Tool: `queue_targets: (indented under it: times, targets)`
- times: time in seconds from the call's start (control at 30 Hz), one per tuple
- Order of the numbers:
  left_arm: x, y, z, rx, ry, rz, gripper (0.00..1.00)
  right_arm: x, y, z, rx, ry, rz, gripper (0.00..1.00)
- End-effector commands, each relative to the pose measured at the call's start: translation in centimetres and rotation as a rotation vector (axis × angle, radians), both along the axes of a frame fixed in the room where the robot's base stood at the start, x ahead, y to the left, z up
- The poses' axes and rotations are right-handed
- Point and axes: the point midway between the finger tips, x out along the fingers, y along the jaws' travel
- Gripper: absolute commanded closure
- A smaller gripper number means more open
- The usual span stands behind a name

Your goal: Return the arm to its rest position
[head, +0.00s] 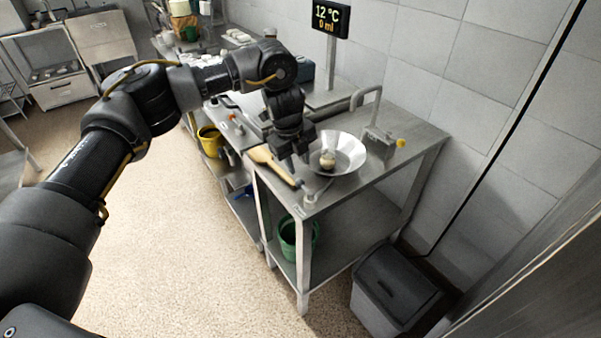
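My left arm reaches in from the left side of the head view, out over the metal table (418,133). My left gripper (295,156) points down at its end, just left of a shiny metal bowl (349,146). Its fingers look apart, with nothing seen between them. A small pale round thing (328,160) sits in the bowl. My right gripper is out of view.
A wooden-looking tool (272,163) lies by the table's left edge, close under the gripper. A tap (369,92) and a display (330,18) stand behind. A green bucket (289,240) is on the lower shelf, a grey bin (392,285) at right. Floor at left is clear.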

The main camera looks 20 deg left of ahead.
Motion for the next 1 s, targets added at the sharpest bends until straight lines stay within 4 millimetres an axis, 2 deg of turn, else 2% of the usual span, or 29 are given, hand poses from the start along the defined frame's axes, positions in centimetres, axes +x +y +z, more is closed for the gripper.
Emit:
queue_targets:
  times: [0.13,0.5,0.63,0.67,0.77,0.9,1.0]
  targets:
    - [-0.1,0.1,0.5,-0.001,-0.001,0.001,0.67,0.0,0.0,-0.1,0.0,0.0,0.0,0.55]
    - [-0.1,0.1,0.5,-0.001,-0.001,0.001,0.67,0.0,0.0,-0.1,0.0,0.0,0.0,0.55]
    - [-0.5,-1.2,-0.8,-0.023,-0.002,-0.022,0.67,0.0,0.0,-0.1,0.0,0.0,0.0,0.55]
    - [-0.7,-1.9,-1.4,-0.037,-0.005,-0.034,0.67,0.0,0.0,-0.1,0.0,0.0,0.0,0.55]
    - [-2.2,-5.9,-4.7,-0.122,-0.024,-0.084,0.67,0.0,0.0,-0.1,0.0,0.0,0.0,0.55]
    - [-6.0,-14.1,-9.0,-0.342,-0.079,-0.116,0.67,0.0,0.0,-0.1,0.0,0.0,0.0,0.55]
    - [-8.7,-18.8,-10.2,-0.514,-0.12,-0.06,0.67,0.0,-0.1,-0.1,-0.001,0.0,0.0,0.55]
